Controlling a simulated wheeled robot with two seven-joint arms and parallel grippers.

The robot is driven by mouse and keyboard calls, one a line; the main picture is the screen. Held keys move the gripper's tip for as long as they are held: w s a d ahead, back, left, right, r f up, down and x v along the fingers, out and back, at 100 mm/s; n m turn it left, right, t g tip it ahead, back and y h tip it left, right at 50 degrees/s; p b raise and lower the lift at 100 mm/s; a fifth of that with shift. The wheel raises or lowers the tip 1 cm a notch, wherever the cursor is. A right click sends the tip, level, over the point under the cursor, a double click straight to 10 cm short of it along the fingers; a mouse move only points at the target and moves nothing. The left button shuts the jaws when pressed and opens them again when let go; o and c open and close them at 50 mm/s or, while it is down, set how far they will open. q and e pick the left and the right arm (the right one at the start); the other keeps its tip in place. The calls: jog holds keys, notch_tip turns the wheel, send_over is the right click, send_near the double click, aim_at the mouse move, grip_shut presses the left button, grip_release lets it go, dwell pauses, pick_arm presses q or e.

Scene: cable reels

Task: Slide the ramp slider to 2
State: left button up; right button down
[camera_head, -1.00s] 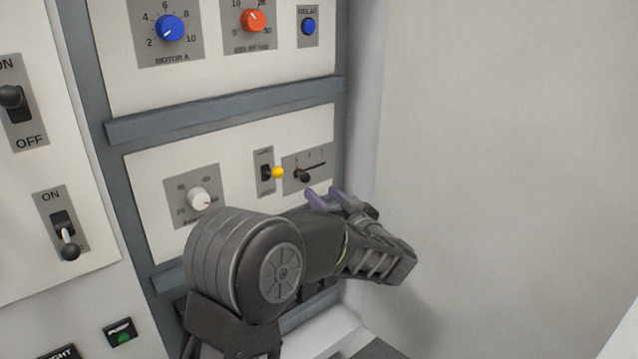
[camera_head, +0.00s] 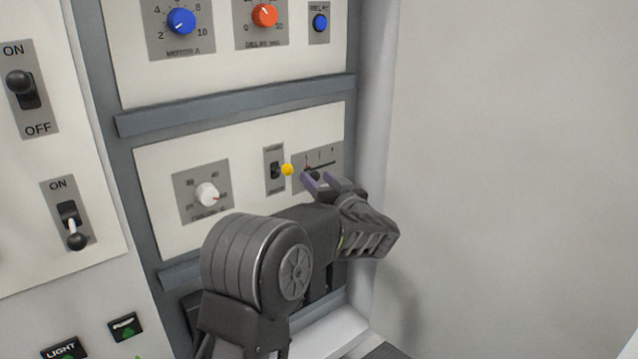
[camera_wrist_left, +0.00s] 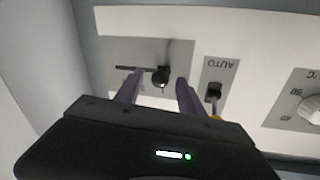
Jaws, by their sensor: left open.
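The ramp slider is a black knob (camera_wrist_left: 161,77) on a grey plate (camera_wrist_left: 112,50) with a dark straight slot. In the head view its plate (camera_head: 331,158) is on the lower white panel, and the knob (camera_head: 314,176) sits near the left end of the slot, partly hidden by my fingers. My left gripper (camera_head: 317,182) is at the plate. In the left wrist view its two purple-grey fingers (camera_wrist_left: 159,92) are apart, with the knob between their tips. A gap shows between the knob and the right finger; contact with the left one is unclear. My right gripper is not in view.
Left of the slider plate is a toggle switch with a yellow tip (camera_head: 287,170), close to my fingers. A white dial (camera_head: 207,195) sits further left. A grey rail (camera_head: 235,105) runs above the panel. A plain pale wall (camera_head: 500,150) stands at right.

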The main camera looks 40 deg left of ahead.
pick_arm(q)
jog(key=shift+c, duration=0.3)
grip_shut()
dwell(1.1)
